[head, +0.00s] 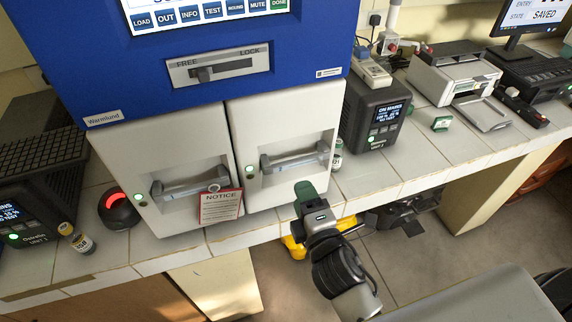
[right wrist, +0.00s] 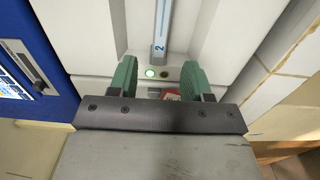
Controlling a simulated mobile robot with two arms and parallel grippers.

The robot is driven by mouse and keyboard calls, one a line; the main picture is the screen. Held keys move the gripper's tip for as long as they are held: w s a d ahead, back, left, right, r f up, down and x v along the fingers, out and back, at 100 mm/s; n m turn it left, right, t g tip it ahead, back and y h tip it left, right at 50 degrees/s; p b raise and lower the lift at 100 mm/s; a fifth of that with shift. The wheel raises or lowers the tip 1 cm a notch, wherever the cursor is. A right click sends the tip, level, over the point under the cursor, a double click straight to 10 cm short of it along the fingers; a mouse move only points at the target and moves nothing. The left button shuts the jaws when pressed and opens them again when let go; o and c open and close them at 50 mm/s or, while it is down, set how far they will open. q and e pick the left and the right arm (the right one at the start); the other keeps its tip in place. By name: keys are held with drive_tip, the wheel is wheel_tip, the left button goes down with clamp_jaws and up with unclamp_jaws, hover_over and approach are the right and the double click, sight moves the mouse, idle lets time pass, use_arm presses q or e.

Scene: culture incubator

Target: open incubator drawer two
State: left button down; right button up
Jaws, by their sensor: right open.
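The incubator (head: 60,30) has a blue upper body and two white drawers side by side, both shut. The right drawer (head: 285,115) has a grey bar handle (head: 295,158); in the right wrist view a handle marked "2" (right wrist: 161,30) shows ahead of my fingers. The left drawer (head: 165,150) has a similar handle (head: 190,187). A FREE/LOCK slider (head: 205,74) sits nearer the FREE end. My right gripper (head: 310,193) is open and empty, in front of and below the right drawer's handle, apparently apart from it. Its green fingers also show in the right wrist view (right wrist: 160,85). My left gripper is out of view.
A red NOTICE card (head: 220,207) hangs from the left handle, close to the right drawer. A dark unit (head: 373,115) and small vial (head: 337,158) stand right of the incubator. A black scanner-like item (head: 118,210) with a red light stands left. The tiled counter's edge runs below the drawers.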

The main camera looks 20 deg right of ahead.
sight(289, 167)
drive_tip(key=w+p, duration=0.2)
drive_tip(key=w, duration=0.7)
drive_tip(key=shift+a, duration=0.15)
drive_tip(key=shift+w, duration=0.5)
drive_tip(key=shift+f, duration=0.1)
clamp_jaws()
